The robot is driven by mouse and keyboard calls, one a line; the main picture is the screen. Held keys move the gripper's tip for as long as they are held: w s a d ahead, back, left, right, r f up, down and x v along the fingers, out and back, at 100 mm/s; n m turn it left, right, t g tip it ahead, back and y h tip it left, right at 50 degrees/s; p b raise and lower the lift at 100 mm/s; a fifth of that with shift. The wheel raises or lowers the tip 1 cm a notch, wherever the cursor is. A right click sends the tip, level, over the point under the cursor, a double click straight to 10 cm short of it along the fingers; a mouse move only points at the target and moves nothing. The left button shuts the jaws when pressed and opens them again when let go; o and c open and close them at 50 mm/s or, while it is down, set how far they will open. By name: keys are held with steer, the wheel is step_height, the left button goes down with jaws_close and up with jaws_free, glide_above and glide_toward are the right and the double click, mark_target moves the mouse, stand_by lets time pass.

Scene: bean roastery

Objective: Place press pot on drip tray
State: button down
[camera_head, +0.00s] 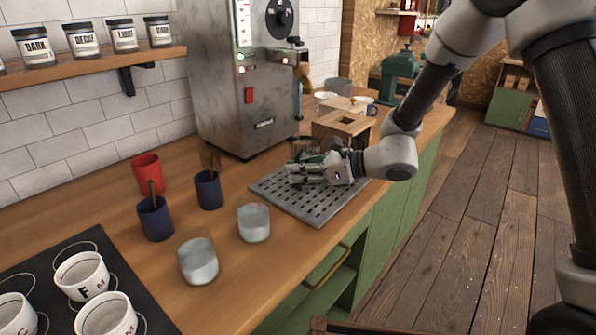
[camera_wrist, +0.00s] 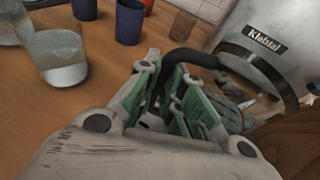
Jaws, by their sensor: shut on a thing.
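The drip tray (camera_head: 315,208) is a grey slotted plate on the wooden counter in front of the roasting machine. My gripper (camera_head: 297,172) is low over the tray's back part, its green-padded fingers pointing left. In the wrist view my gripper (camera_wrist: 167,92) is shut on the black curved handle of the press pot (camera_wrist: 192,57). The pot's dark ring and clear body lie right of the fingers. In the head view the press pot (camera_head: 304,146) is mostly hidden behind my gripper. I cannot tell whether its base touches the tray.
The metal machine (camera_head: 240,75) stands behind the tray. A wooden box (camera_head: 343,124) is close at the back right. Two glasses (camera_head: 254,223) (camera_head: 198,262), blue cups (camera_head: 209,190) and a red cup (camera_head: 146,172) stand left. The tray's front part is clear.

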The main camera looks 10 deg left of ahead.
steer(key=c, duration=1.5)
jaws_free()
steer(key=shift+f, duration=0.1)
steer(key=shift+c, duration=0.2)
steer(key=s+d+r+n+h, duration=0.4)
steer(key=s+d+r+n, duration=0.1)
steer(key=d, duration=1)
steer(key=s+d+r+n+t+h, duration=0.1)
steer(key=s+d+r+n+h, duration=0.4)
steer(key=d, duration=1.1)
steer(key=s+d+r+n+t+h, duration=0.1)
steer(key=s+d+r+n+h, duration=0.3)
steer(key=s+d+n, duration=0.5)
steer(key=s+d+h, duration=0.1)
steer(key=s+d, duration=0.1)
steer(key=d, duration=0.5)
steer(key=shift+s+r+n, duration=0.25)
steer(key=shift+r+n, duration=0.05)
steer(key=shift+r, duration=0.1)
